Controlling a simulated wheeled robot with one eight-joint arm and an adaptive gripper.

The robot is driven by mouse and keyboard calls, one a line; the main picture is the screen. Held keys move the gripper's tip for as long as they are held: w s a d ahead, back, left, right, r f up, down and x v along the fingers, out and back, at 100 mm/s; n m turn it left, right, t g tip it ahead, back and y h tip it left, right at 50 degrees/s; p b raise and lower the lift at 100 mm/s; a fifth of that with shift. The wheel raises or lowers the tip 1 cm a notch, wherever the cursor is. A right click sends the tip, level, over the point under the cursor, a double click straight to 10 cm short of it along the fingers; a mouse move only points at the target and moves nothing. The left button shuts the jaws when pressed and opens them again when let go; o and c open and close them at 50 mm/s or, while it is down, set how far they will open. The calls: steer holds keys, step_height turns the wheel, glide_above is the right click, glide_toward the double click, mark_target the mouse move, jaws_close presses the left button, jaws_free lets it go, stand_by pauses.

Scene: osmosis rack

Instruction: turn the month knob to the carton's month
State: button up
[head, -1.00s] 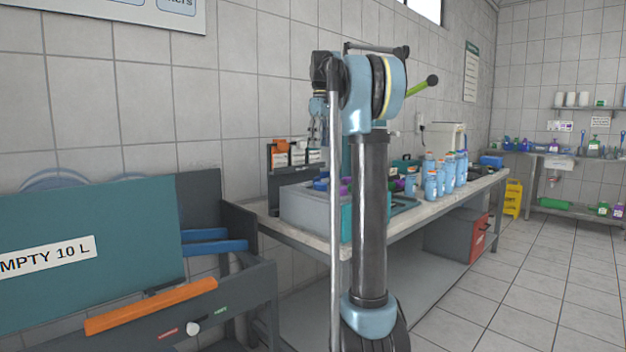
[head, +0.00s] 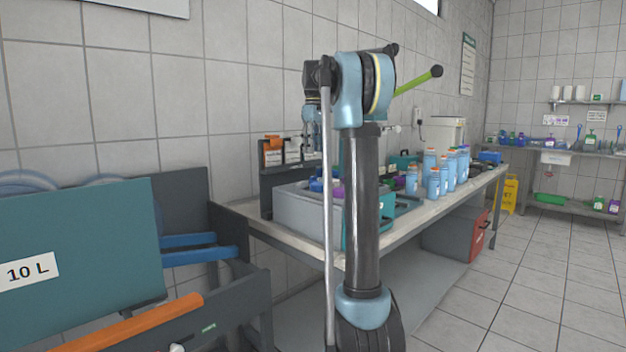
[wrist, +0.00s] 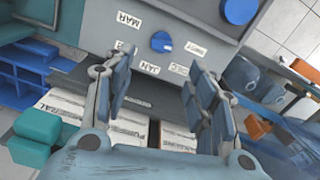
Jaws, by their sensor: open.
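In the wrist view, a small blue knob (wrist: 161,42) sits on a grey panel (wrist: 205,18). White labels surround it; MAR (wrist: 129,19) and JAN (wrist: 150,68) can be read, though the picture is rotated. My gripper (wrist: 160,76) is open and empty, its fingers apart on either side below the knob and not touching it. White printed faces (wrist: 95,118) show beneath the fingers; I cannot tell which is the carton or read its month. In the head view my gripper (head: 311,140) hangs by the bench's left end, partly hidden by my arm.
A larger blue round part (wrist: 239,11) is on the same panel. The bench (head: 405,220) carries a grey box (head: 300,212) and several blue bottles (head: 433,183). A teal bin (head: 90,250) stands at left.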

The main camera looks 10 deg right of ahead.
mark_target(314, 180)
step_height(314, 180, down, 12)
steer(key=shift+s+r, duration=0.1)
stand_by(0.4)
steer(key=c, duration=1.1)
